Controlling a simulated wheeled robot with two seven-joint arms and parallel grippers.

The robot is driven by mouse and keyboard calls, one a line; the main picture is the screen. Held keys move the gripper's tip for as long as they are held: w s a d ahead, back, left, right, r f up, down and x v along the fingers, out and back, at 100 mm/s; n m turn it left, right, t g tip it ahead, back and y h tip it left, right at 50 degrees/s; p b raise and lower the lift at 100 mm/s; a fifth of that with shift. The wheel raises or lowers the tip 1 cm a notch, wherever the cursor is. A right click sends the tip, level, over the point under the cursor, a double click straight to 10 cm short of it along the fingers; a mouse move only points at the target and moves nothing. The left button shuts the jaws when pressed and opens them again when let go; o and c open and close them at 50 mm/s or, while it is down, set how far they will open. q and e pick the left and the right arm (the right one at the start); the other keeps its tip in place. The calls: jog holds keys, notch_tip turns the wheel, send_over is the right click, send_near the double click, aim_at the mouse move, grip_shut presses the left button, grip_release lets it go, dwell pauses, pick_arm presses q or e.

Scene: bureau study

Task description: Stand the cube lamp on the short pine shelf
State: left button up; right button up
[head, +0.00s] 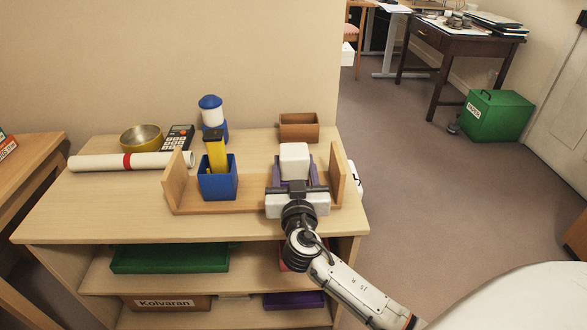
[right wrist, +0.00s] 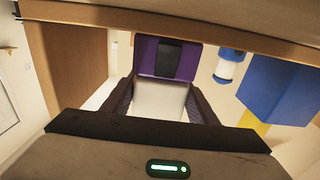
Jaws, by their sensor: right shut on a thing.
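The cube lamp, a white block (head: 294,160) with a purple part, is in my right gripper (head: 297,188). In the right wrist view the white block (right wrist: 160,98) sits between the dark fingers, with the purple part (right wrist: 150,58) beyond it. The short pine shelf (head: 245,204), a board with two upright ends, stands on the cabinet top. The lamp is over the right part of this shelf, near its right end board. My gripper hides the lamp's lower part, so I cannot tell whether it touches the board. My left gripper is not in view.
A blue cup (head: 217,184) with a yellow thing stands on the shelf's left part. Behind are a blue-and-white jar (head: 211,113), a calculator (head: 179,138), a brass bowl (head: 141,137) and a brown box (head: 299,128). A white roll (head: 110,162) lies at left.

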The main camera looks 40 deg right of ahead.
jog(key=shift+f+b, duration=0.15)
jog(key=shift+b, duration=0.15)
jog(key=o, duration=1.2)
jog(key=shift+r+p, duration=0.35)
jog(key=shift+p, duration=0.15)
jog(key=v, duration=1)
jog(key=shift+s+a+f+b, duration=0.2)
jog(key=shift+s+b, duration=0.15)
jog(key=shift+b, duration=0.05)
jog(key=shift+s+a, duration=0.3)
jog(key=shift+s, duration=0.2)
